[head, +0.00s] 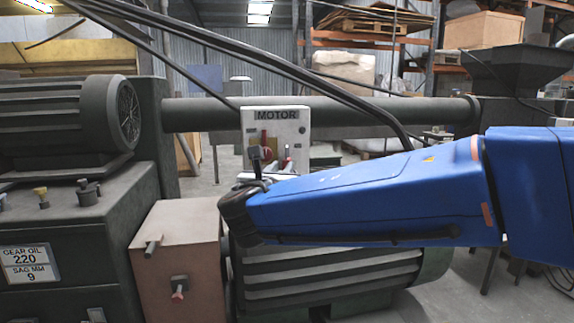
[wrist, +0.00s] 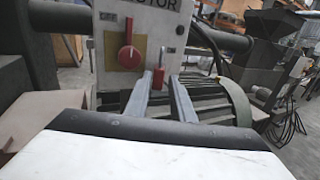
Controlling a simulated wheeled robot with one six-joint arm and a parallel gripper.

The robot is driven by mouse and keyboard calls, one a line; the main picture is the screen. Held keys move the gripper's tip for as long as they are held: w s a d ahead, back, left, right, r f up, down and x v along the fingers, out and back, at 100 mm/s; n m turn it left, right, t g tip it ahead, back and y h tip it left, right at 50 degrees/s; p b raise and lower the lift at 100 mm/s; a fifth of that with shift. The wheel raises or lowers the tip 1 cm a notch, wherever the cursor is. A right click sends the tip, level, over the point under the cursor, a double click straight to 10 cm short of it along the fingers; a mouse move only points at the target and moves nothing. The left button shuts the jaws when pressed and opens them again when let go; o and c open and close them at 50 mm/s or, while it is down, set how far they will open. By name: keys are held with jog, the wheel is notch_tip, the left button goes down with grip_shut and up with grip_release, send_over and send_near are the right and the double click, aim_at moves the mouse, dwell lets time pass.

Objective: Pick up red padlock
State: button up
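The red padlock (wrist: 158,79) hangs by its grey shackle on the front of the white MOTOR panel, seen in the wrist view. My gripper (wrist: 160,84) is open, its two grey fingers pointing at the panel. In that view the padlock shows between the fingertips, with a gap on each side. I cannot tell whether the tips reach past it in depth. In the head view my gripper (head: 261,167) is in front of the lower part of the panel and partly hides it; the padlock is too small to make out surely there.
The white panel (head: 290,127) carries a red rotary switch (wrist: 130,56) on a yellow plate, above left of the padlock. A ribbed motor (wrist: 220,100) stands below and right. A pinkish box (head: 177,255) is at lower left. Black cables (head: 300,75) hang across the scene.

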aim_at(286, 162)
jog(key=shift+w+d, duration=0.2)
jog(key=shift+w, duration=1.7)
jog(key=shift+w+d, duration=0.2)
jog(key=shift+w, duration=1.7)
grip_shut()
